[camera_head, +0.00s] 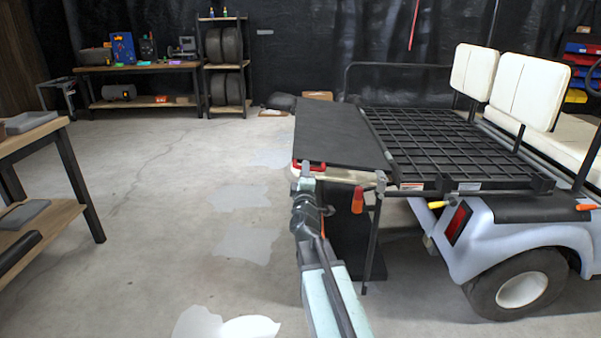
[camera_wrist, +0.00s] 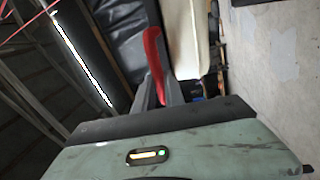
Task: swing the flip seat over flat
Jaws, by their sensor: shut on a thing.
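The flip seat (camera_head: 340,135) is a long black panel at the rear of the cart, beside the black mesh rack (camera_head: 450,145). It looks roughly level, with a cream cushion edge showing under its near end. A red handle (camera_head: 315,166) sits at its near left corner. My gripper (camera_head: 306,172) is shut on the red handle. In the wrist view the red handle (camera_wrist: 154,60) stands between the grey jaws (camera_wrist: 158,92), with the cream cushion (camera_wrist: 190,30) and black panel (camera_wrist: 120,40) beyond. The handle's lower part is hidden by the jaws.
An orange-red grip (camera_head: 357,200) hangs on a post below the seat. A yellow grip (camera_head: 437,204) is near the cart's tail light. The cart wheel (camera_head: 520,290) stands at right. A wooden workbench (camera_head: 35,135) is at left. The floor between is clear.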

